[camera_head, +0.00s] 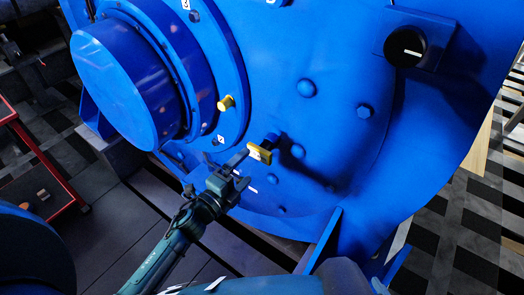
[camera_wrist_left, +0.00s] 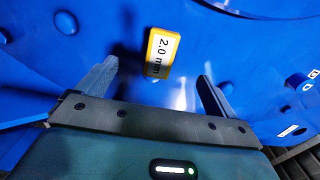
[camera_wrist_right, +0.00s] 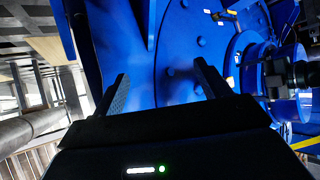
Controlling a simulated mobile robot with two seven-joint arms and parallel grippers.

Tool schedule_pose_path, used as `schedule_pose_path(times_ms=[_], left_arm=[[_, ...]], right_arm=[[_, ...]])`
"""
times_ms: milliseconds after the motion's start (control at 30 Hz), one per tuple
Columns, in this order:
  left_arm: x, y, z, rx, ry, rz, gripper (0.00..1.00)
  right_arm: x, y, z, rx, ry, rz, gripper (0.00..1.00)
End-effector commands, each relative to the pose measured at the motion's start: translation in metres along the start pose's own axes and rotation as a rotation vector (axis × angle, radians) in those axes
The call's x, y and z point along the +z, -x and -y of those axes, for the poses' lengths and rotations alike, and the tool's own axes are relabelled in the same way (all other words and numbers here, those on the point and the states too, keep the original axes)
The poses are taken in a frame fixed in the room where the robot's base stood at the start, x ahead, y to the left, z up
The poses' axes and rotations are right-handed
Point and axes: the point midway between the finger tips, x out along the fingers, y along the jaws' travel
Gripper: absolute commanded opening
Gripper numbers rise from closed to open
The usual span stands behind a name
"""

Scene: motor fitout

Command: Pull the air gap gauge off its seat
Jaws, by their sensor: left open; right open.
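The air gap gauge (camera_head: 259,153) is a small yellow-edged block on the blue motor face, beside a dark round fitting. In the left wrist view the gauge (camera_wrist_left: 161,53) shows a white label reading "2.0 mm", tilted and ahead of the fingers. My left gripper (camera_head: 244,171) is open just below and left of the gauge. Its open fingers (camera_wrist_left: 160,78) lie on either side of the gauge's line, with a gap to each side. Its seat is mostly hidden behind the label. My right gripper (camera_wrist_right: 161,72) is open and empty, facing the blue housing.
The blue motor housing (camera_head: 330,130) fills the middle, with a large blue round hub (camera_head: 125,85) at left. A brass-coloured plug (camera_head: 226,103) stands out above the gauge. A red-framed cart (camera_head: 50,165) is at far left.

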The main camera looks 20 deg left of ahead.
Motion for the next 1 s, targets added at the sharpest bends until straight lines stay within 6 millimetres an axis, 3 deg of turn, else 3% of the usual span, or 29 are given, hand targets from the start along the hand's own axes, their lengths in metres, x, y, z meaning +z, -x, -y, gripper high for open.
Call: schedule_pose_path(times_ms=[600,1000], left_arm=[[0.0,-0.076,-0.001,0.0,0.002,0.0,0.93],[-0.001,-0.086,0.0,0.0,0.002,0.0,0.93]], right_arm=[[-0.003,-0.007,0.003,-0.013,0.011,-0.038,0.76],[-0.005,-0.007,0.005,-0.023,0.018,-0.045,0.76]])
